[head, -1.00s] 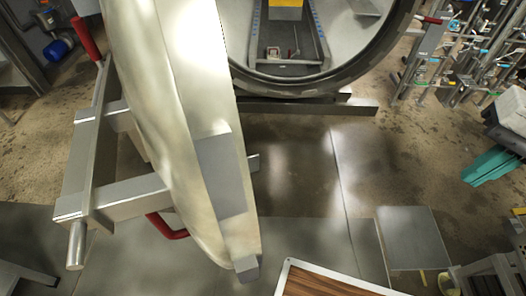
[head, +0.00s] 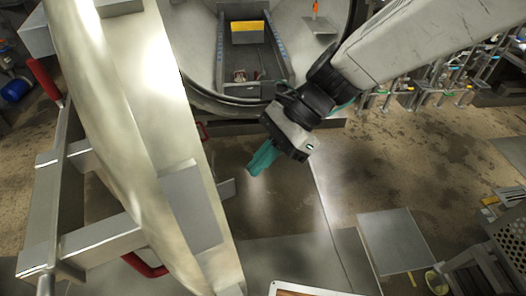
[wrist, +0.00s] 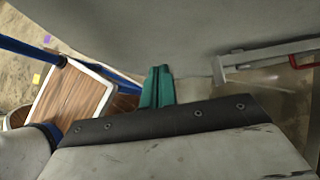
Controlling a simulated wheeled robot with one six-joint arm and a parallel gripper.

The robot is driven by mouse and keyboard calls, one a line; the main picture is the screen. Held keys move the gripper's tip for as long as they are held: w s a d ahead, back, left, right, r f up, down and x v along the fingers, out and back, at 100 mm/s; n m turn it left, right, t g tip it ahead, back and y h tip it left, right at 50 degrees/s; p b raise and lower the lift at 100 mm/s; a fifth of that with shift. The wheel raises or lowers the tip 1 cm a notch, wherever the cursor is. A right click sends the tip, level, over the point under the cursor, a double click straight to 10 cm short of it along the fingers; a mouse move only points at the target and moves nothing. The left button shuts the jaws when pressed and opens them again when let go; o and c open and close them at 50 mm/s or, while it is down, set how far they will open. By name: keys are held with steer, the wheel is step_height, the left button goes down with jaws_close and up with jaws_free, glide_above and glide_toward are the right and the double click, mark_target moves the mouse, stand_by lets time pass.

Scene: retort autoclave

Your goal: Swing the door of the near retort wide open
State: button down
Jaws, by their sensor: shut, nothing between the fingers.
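The near retort's large pale metal door (head: 120,110) stands ajar at the left of the head view, seen nearly edge-on. It is clearly apart from the round retort mouth (head: 346,60). Red handles (head: 43,78) show on its outer frame. My gripper (head: 262,160), with teal fingers, is shut and empty. In the head view it is in front of the mouth, to the right of the door. In the wrist view the teal fingers (wrist: 157,88) point at a broad pale surface (wrist: 160,30), likely the door; contact cannot be told.
Inside the retort is a railed carriage with a yellow block (head: 250,32). A grey platform (head: 398,240) stands at lower right, and pipework with valves (head: 430,85) at right. A wood-topped surface (wrist: 70,100) shows in the wrist view. Floor right of my gripper is clear.

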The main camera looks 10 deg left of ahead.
steer(key=s+a+f, duration=0.3)
steer(key=s+a, duration=0.2)
steer(key=a, duration=0.1)
steer(key=shift+f, duration=0.4)
steer(key=shift+a, duration=0.1)
